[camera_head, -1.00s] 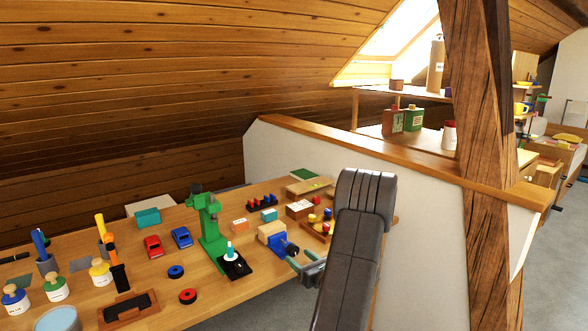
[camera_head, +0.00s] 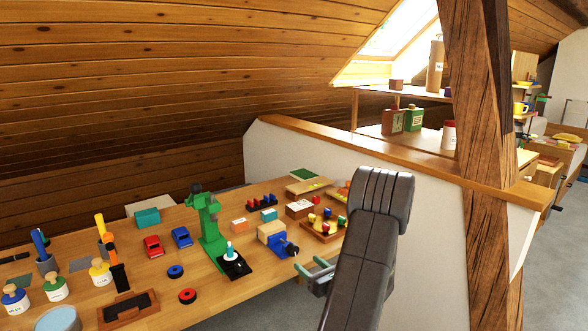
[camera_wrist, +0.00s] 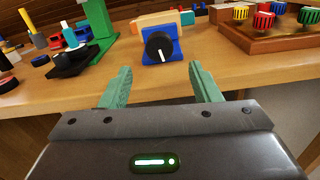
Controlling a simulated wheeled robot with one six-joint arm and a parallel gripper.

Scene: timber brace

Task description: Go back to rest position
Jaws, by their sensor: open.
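My gripper (camera_head: 316,271) is at the front edge of the wooden workbench (camera_head: 240,291), at the bench's right side in the head view. In the wrist view my gripper (camera_wrist: 158,85) shows two green fingers spread wide apart with nothing between them.
A green press (camera_head: 208,230) stands left of the blue device. A wooden tray with coloured knobs (camera_head: 323,229) lies behind my gripper. Toy cars (camera_head: 182,237), bottles (camera_head: 56,287) and rings (camera_head: 187,296) lie further left. A timber post (camera_head: 484,190) rises right of my arm.

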